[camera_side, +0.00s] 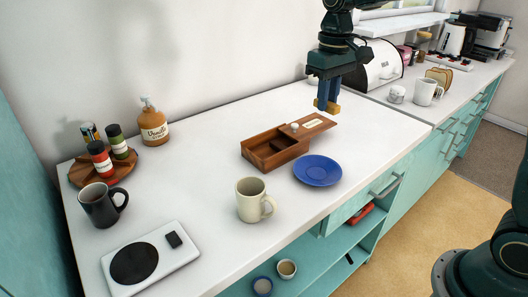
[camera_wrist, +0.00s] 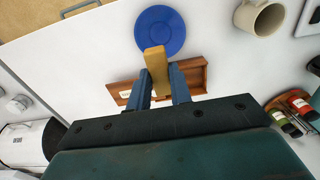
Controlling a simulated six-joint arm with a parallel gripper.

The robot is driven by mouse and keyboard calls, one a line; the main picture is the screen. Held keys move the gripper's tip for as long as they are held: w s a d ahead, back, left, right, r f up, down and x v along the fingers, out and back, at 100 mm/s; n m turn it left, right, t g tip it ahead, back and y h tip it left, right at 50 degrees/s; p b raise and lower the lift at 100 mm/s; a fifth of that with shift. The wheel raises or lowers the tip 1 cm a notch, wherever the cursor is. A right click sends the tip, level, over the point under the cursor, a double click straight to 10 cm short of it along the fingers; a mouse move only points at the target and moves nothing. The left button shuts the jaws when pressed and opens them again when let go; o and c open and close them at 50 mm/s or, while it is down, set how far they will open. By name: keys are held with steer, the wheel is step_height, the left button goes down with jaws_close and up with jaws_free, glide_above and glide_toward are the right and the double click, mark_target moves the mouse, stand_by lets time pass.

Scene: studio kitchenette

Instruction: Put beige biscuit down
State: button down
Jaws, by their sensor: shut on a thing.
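My gripper (camera_side: 327,97) is shut on the beige biscuit (camera_side: 320,104) and holds it in the air above the white counter. In the wrist view the biscuit (camera_wrist: 155,60) is a tan bar between the two blue fingers, with its far end overlapping the blue plate's near edge in the picture. The blue plate (camera_side: 317,170) lies empty on the counter, and it also shows in the wrist view (camera_wrist: 160,28). A wooden box (camera_side: 262,155) with its lid (camera_side: 315,124) slid partly off stands behind the plate, below the gripper; a small white knob sits on it.
A cream mug (camera_side: 250,201) stands left of the plate. A black mug (camera_side: 101,205), a spice tray (camera_side: 76,172), a brown bottle (camera_side: 154,125) and a white device with a black disc (camera_side: 152,262) are further left. A bread bin (camera_side: 383,62) stands at the back right. The counter's front edge is near the plate.

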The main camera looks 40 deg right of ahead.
glide_above(317, 173)
step_height(317, 173, down, 14)
steer(key=shift+f, duration=0.1)
stand_by(0.3)
steer(key=shift+f, duration=2.1)
steer(key=shift+f, duration=0.15)
steer(key=c, duration=1.3)
jaws_free()
steer(key=shift+r, duration=6.2)
